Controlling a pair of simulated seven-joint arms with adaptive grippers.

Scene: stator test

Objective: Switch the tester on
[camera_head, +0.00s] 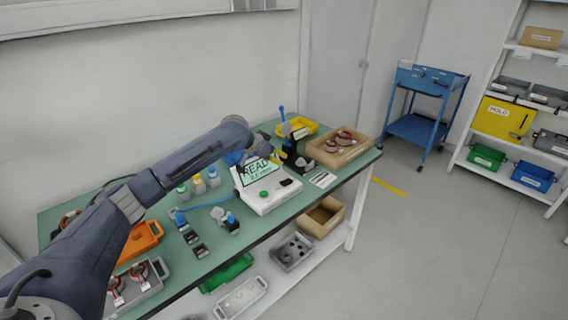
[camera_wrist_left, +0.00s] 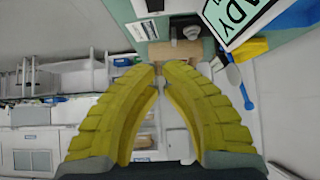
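The tester (camera_head: 268,196) is a white box with a raised screen on the green bench. The lit screen (camera_head: 256,171) reads READY with a smaller line below. A green button and a dark socket show on its sloping front. My left arm reaches over the bench, its wrist just above and behind the screen; the fingers are hard to make out there. In the left wrist view, my left gripper (camera_wrist_left: 159,70) has its yellow fingertips almost together, with nothing visible between them. The screen (camera_wrist_left: 241,18) shows beside them at upper right. Contact with the tester cannot be told. My right gripper is out of view.
A fixture with a blue handle (camera_head: 282,114) stands right of the tester. Beyond are a yellow bin (camera_head: 302,134) and a tan box (camera_head: 336,155) with copper-coloured parts. Several bottles stand left of the screen, and small dark parts lie in front. An orange tray (camera_head: 140,241) is farther left.

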